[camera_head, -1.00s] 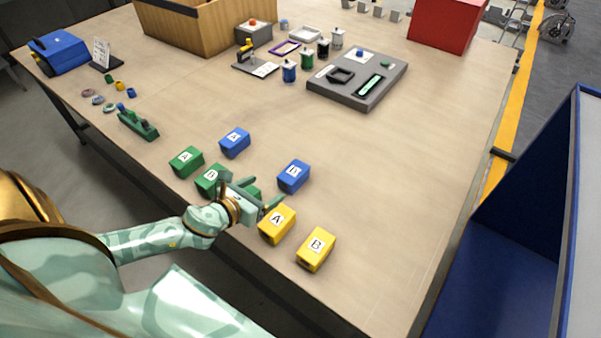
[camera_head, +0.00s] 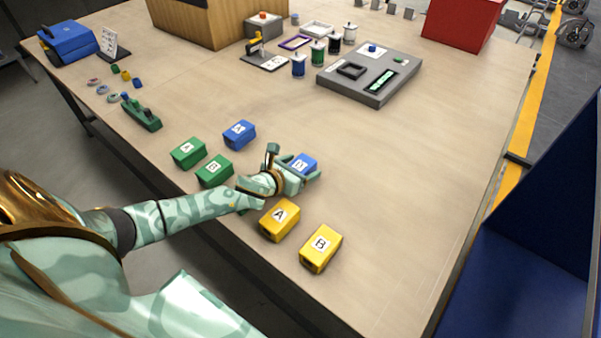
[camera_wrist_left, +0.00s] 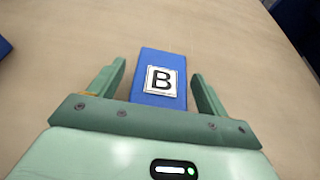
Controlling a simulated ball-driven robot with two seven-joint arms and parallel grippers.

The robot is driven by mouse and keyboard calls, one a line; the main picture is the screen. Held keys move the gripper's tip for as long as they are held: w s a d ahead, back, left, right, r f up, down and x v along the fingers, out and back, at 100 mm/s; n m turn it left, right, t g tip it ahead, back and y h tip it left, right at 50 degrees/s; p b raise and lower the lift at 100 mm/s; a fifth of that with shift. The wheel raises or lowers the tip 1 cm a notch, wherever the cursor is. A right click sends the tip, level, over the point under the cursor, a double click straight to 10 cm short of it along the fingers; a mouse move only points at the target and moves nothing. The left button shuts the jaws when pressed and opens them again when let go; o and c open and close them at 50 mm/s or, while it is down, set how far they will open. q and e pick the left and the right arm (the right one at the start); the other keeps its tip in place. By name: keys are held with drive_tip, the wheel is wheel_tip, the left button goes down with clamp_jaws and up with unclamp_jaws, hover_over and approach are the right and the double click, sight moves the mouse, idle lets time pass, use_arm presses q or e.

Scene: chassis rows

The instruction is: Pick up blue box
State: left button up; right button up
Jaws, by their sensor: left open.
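A blue box (camera_head: 303,163) lies on the table in the head view, partly hidden by my left gripper (camera_head: 291,166). In the left wrist view this blue box (camera_wrist_left: 160,66) shows a white label with a B. It lies between the two fingers of my left gripper (camera_wrist_left: 158,82), which is open, with a visible gap on each side. Another blue box (camera_head: 239,135) with a label stands to the left in the head view; a blue corner (camera_wrist_left: 4,48) shows at the left edge of the wrist view. My right gripper is not in view.
Green boxes A (camera_head: 188,152) and B (camera_head: 214,171) lie left of my gripper. Yellow boxes A (camera_head: 279,220) and B (camera_head: 320,248) lie nearer the front edge. A grey fixture tray (camera_head: 366,92) stands farther back. The table right of the blue box is clear.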

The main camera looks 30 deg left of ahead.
use_arm(q)
drive_tip(key=shift+r, duration=0.1)
clamp_jaws()
drive_tip(key=shift+r, duration=0.1)
